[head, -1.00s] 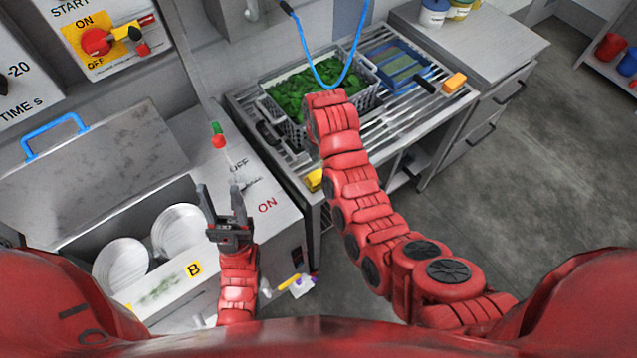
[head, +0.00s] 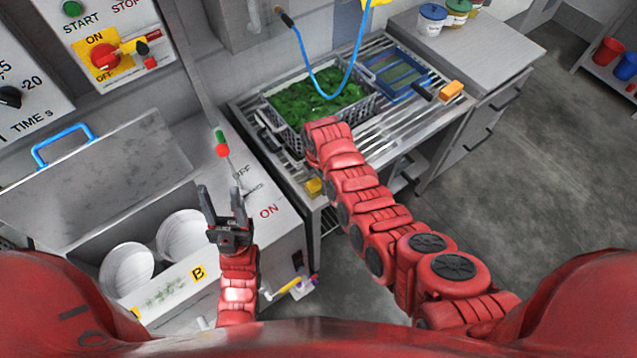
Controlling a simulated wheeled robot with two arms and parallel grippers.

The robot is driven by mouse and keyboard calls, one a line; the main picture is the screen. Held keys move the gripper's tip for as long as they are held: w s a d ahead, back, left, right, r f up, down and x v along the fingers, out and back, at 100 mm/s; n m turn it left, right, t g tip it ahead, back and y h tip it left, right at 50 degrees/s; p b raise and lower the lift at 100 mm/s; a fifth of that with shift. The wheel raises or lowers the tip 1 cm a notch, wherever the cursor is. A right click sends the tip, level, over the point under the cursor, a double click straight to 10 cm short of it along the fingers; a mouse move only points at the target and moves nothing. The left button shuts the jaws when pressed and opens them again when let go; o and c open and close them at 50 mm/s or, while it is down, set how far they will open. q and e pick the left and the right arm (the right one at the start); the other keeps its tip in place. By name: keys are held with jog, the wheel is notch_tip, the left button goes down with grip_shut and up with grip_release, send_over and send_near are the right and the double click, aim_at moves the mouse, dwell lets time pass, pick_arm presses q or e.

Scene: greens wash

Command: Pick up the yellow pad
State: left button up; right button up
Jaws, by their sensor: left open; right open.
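A small yellow block (head: 314,186), which looks like the yellow pad, is at the near left edge of the slatted metal rack (head: 400,127). My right arm passes just to its right and above it. My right gripper's fingers are hidden beyond the red wrist, so I cannot see how they stand to the pad. My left gripper (head: 224,205) is open and empty, pointing up the picture in front of the machine with the plates, well left of the yellow block.
A basket of greens (head: 321,100) and a blue tray (head: 395,72) sit on the rack. An orange block (head: 451,91) lies at its right edge. A blue hose (head: 301,55) hangs over the basket. White plates (head: 127,268) stand in the open machine at left.

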jog(key=c, duration=1)
jog(key=shift+w+r, duration=0.1)
jog(key=shift+r, duration=0.05)
